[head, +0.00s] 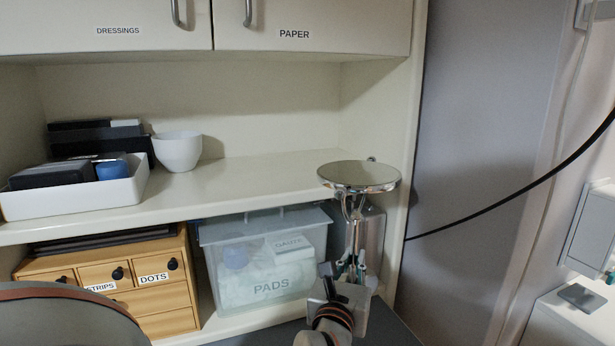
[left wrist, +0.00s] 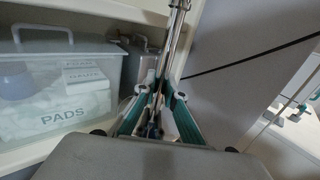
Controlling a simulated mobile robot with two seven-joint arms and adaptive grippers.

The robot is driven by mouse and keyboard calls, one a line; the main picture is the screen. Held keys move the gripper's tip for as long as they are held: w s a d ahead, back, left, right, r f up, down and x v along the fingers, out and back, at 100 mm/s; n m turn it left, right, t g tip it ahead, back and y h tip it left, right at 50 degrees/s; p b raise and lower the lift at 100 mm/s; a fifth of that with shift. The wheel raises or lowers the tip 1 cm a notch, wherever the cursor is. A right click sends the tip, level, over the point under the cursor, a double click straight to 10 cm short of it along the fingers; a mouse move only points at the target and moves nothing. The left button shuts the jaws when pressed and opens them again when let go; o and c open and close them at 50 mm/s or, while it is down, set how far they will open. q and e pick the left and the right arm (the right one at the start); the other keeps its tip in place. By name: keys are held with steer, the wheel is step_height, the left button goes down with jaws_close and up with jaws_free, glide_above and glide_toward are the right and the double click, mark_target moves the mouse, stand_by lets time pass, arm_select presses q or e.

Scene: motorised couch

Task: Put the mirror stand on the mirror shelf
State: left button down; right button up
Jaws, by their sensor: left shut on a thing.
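The mirror stand (head: 358,176) has a round mirror, tilted face up, on a chrome stem. In the head view it is in front of the right end of the open shelf (head: 245,183), which I take to be the mirror shelf. Its mirror overlaps the shelf edge in the picture. My left gripper (head: 352,268) is shut on the stem from below. In the left wrist view the stem (left wrist: 177,42) rises from between the fingers (left wrist: 158,100); the mirror is out of that view. The stand's base cannot be made out. My right gripper is not in view.
A white tray (head: 130,190) of dark boxes and a white bowl (head: 177,151) occupy the shelf's left; its middle and right are clear. Cupboards (head: 310,22) hang above. Below are wooden drawers (head: 150,300), a PADS bin (head: 268,262) and a metal canister (head: 375,235).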

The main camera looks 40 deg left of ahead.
arm_select(q)
steer(key=w+a+r+n+g+y, duration=0.25)
steer(key=a+r+g+y, duration=0.2)
steer(key=r, duration=0.55)
steer(key=w+a+r+n+g+y, duration=0.2)
steer(key=a+r+n+g+y, duration=0.15)
steer(key=a+r, duration=0.4)
steer(key=shift+n+t, duration=0.4)
steer(key=shift+t, duration=0.1)
steer(key=p+x, duration=0.1)
steer(key=x, duration=0.4)
steer(key=r+p+x, duration=0.1)
steer(key=x, duration=0.5)
steer(key=r+p+x, duration=0.1)
steer(key=x, duration=0.4)
steer(key=shift+w, duration=0.25)
step_height(320, 180, down, 3)
steer(key=shift+f, duration=0.15)
steer(key=shift+f, duration=0.1)
steer(key=shift+f, duration=0.15)
steer(key=c, duration=2.1)
jaws_free()
